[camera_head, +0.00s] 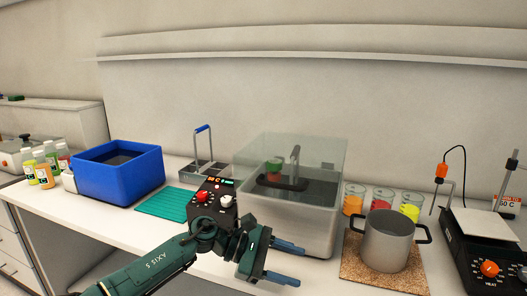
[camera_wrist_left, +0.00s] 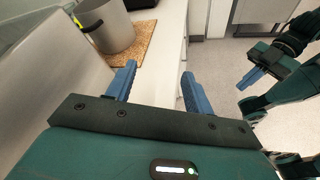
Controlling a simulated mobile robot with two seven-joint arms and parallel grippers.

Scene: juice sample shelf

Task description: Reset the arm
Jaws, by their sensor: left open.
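My left gripper (camera_head: 290,262) reaches in from the bottom left, in front of the clear-lidded bath (camera_head: 290,220) and over the front of the bench. Its two blue fingers are apart with nothing between them. In the left wrist view the open fingers (camera_wrist_left: 158,74) point past the bench edge, beside the pot. My right gripper (camera_wrist_left: 258,68) shows at the right of the left wrist view, off the bench; its blue finger parts are small and I cannot tell its opening.
A metal pot (camera_head: 388,243) stands on a cork mat (camera_head: 358,272) right of my left gripper. Beakers of coloured juice (camera_head: 382,203) stand behind it. A hot plate (camera_head: 488,243) is at the right. A blue tub (camera_head: 118,175), teal mat (camera_head: 163,203) and juice bottles (camera_head: 44,172) are left.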

